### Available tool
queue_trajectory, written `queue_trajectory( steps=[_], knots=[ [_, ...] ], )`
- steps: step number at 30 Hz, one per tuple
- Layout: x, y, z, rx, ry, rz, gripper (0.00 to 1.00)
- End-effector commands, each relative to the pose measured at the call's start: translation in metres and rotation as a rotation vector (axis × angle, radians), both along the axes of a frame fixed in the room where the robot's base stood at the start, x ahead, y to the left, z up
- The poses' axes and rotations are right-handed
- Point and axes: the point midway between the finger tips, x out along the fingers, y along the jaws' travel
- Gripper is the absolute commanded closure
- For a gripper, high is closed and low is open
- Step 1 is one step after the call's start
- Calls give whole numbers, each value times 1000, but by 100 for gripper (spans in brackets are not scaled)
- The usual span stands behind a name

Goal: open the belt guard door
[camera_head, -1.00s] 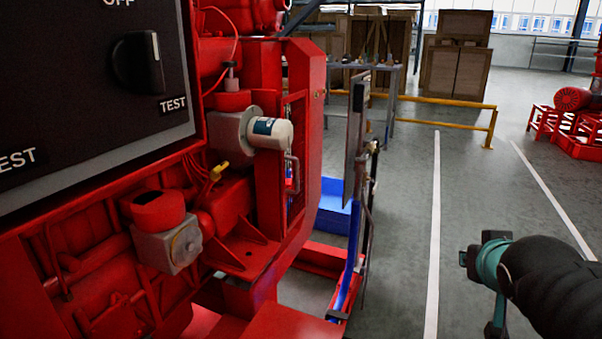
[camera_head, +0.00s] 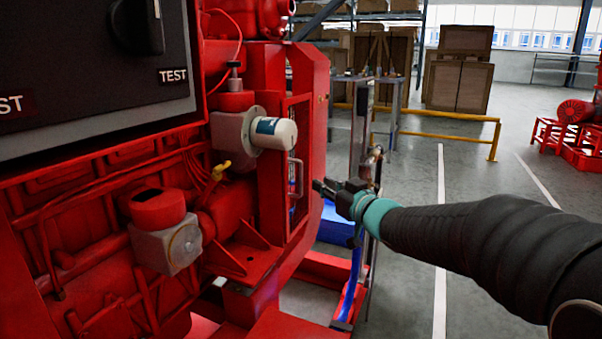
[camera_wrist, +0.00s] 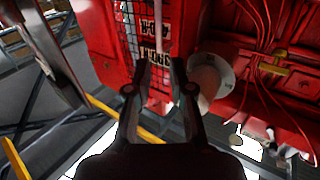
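The belt guard door (camera_head: 288,143) is a narrow red-framed mesh panel on the side of the red pumpset, and it looks shut. A silver bar handle (camera_head: 296,178) stands upright on it. My gripper (camera_head: 318,186) is just right of the handle, apart from it in the picture, and points left. The door's mesh (camera_wrist: 128,25) and white labels show beyond the fingertips.
A white cylindrical filter (camera_head: 273,133) sticks out left of the door; it also shows in the wrist view (camera_wrist: 212,80). A thin upright panel (camera_head: 360,125) stands behind my gripper. A blue bin (camera_head: 335,224) lies low behind.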

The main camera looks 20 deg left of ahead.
Motion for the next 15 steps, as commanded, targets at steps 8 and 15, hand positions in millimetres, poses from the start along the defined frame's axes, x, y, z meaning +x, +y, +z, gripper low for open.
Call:
queue_trajectory(
  steps=[8,15],
  knots=[
    [33,42,-1,-2,1,0,78],
    [57,72,-1,-1,1,-1,78]
  ],
)
